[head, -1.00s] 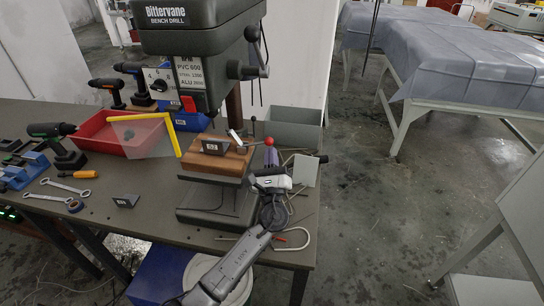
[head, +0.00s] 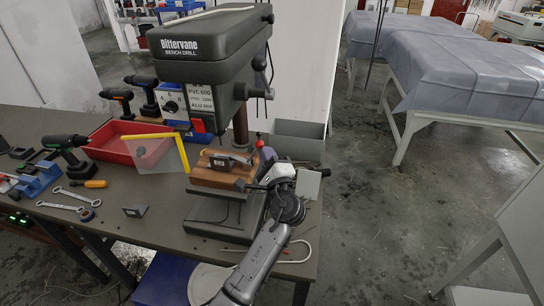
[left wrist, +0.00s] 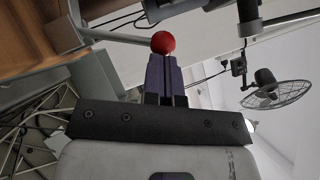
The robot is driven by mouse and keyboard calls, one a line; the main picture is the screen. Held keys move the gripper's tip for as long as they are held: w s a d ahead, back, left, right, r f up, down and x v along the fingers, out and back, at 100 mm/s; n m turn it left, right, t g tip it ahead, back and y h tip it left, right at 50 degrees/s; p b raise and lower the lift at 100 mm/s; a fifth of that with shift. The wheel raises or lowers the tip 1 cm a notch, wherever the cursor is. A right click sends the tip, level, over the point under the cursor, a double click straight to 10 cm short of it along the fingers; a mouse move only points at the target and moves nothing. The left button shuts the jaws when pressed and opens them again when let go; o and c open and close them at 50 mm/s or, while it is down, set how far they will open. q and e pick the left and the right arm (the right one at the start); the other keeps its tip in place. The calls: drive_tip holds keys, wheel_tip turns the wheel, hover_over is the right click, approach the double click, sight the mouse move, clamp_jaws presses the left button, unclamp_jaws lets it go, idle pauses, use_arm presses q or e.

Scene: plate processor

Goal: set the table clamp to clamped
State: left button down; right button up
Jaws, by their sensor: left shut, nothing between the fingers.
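The table clamp lever shows as a red ball (head: 260,143) at the right of the bench drill's table, behind the wooden block (head: 212,180). In the left wrist view the red ball (left wrist: 163,42) sits at the end of a grey rod (left wrist: 115,36). My left gripper (head: 267,156) is beside the ball, its purple fingers pointing up toward it. In the left wrist view the left gripper (left wrist: 165,66) is shut and empty, its tips right at the ball; I cannot tell whether they touch. My right gripper is not in view.
The bench drill (head: 207,52) stands above the block. A red tray (head: 118,140) with a yellow-edged clear guard, drills and wrenches fill the bench's left. A grey bin (head: 297,140) is behind the gripper. The floor (head: 375,200) to the right is open.

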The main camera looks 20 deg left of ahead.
use_arm(q)
drive_tip(key=shift+s+a+r+n+g+h+p, duration=0.15)
drive_tip(key=shift+a+r+n+g+h+p, duration=0.1)
drive_tip(key=shift+a+r+n+g+p, duration=0.5)
drive_tip(key=shift+s+a+r+n+g+h+p, duration=0.1)
drive_tip(key=shift+a+r+n+g+h+p, duration=0.2)
drive_tip(key=shift+n+p, duration=0.7)
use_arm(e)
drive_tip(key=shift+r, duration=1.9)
use_arm(q)
drive_tip(key=shift+n, duration=0.25)
drive_tip(key=shift+f, duration=0.1)
approach(258, 145)
drive_tip(key=d+f, duration=0.1)
drive_tip(key=d, duration=0.3)
drive_tip(key=shift+s+d+f, duration=0.2)
drive_tip(key=shift+s+d, duration=0.2)
drive_tip(key=shift+s, duration=0.05)
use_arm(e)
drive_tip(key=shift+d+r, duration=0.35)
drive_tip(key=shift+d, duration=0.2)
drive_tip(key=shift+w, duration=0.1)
